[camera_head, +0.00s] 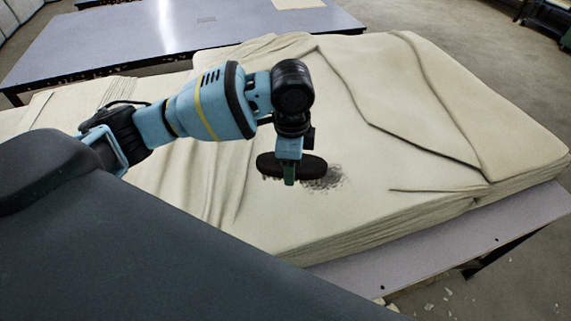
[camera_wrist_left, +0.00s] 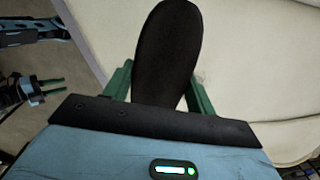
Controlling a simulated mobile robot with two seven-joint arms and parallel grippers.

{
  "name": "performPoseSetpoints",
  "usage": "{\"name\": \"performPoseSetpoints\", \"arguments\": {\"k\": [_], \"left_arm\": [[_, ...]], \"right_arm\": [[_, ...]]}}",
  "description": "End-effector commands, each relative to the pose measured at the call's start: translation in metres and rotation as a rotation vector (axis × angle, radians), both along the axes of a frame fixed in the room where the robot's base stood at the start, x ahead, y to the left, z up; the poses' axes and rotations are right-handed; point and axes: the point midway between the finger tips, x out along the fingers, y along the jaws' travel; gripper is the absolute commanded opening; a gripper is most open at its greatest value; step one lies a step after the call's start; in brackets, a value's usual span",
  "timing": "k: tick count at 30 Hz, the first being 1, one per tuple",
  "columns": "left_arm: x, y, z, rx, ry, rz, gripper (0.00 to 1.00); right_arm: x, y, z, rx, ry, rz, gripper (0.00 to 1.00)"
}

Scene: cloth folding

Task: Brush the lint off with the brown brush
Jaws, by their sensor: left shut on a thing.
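A dark, nearly black oval brush (camera_head: 275,165) is in my left gripper (camera_head: 289,178), whose green fingers are shut on it. In the left wrist view the brush (camera_wrist_left: 168,50) stands out between the green fingers of the left gripper (camera_wrist_left: 160,88). A patch of dark lint specks (camera_head: 325,178) lies on the cream cloth (camera_head: 420,90), just right of the brush. The brush covers the patch's left side; I cannot tell if it touches the cloth. My right gripper (camera_wrist_left: 52,86) shows small at the left of the left wrist view, its two green fingers apart and empty.
The cloth lies in thick folded layers with creases on a pale table (camera_head: 400,245), whose front edge shows at lower right. Another pale table (camera_head: 190,32) stands behind. White scraps (camera_head: 430,308) lie on the floor at lower right.

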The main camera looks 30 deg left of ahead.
Motion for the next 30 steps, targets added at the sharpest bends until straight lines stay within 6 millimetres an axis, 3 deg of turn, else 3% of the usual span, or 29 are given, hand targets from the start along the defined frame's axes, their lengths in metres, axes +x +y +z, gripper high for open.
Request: {"name": "performPoseSetpoints", "arguments": {"k": [30], "left_arm": [[0.034,-0.019,-0.001,0.018,0.014,-0.986,0.38]], "right_arm": [[0.015,0.0,0.017,0.0,-0.046,-0.005,0.36]]}}
